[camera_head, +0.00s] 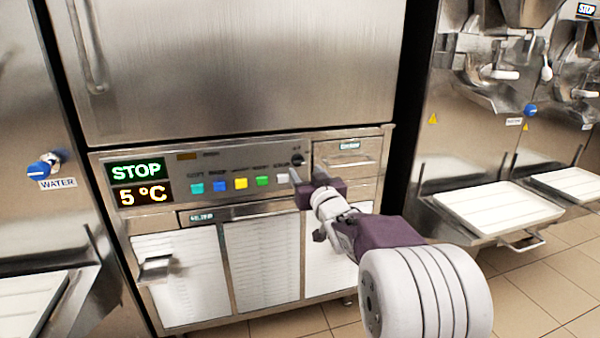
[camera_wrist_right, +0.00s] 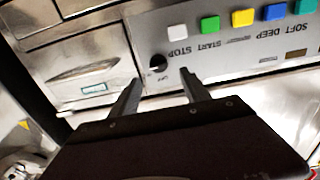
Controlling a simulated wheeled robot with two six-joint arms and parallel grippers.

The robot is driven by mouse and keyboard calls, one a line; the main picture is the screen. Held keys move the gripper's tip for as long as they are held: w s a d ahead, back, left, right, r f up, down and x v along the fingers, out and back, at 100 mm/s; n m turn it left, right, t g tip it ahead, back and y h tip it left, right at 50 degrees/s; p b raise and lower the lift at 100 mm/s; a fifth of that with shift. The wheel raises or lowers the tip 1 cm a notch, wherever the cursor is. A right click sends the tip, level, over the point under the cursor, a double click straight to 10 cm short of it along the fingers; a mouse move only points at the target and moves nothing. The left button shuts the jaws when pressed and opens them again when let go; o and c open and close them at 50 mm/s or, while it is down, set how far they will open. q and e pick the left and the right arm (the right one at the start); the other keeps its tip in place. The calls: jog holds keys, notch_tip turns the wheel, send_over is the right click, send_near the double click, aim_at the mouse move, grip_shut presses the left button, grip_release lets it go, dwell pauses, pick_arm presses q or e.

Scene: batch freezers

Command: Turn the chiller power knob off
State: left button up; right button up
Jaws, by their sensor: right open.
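The chiller's power knob (camera_head: 298,160) is a small black dial at the right end of the steel control panel (camera_head: 215,160). In the right wrist view the knob (camera_wrist_right: 158,62) has a light mark on it and sits just beyond my fingertips, between their lines. My right gripper (camera_head: 304,174) is just below the knob in the head view. In the wrist view my right gripper (camera_wrist_right: 160,76) is open with nothing between its fingers. Whether a finger touches the panel I cannot tell. My left gripper is not in view.
The panel's display (camera_head: 139,183) reads STOP and 5 °C. A row of coloured buttons (camera_head: 240,184) lies left of the knob, with a white button (camera_wrist_right: 177,31) closest to it. A drawer (camera_head: 347,158) is right of the knob. White trays (camera_head: 497,205) stand at right.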

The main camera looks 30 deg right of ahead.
aim_at(300, 164)
jog(key=x, duration=0.2)
jog(key=b+x, duration=0.1)
jog(key=x, duration=0.2)
jog(key=shift+w+d+f, duration=0.1)
jog(key=shift+f, duration=0.15)
jog(key=shift+w+d+r, duration=0.1)
jog(key=shift+w+r, duration=0.05)
jog(key=shift+w, duration=0.3)
grip_shut()
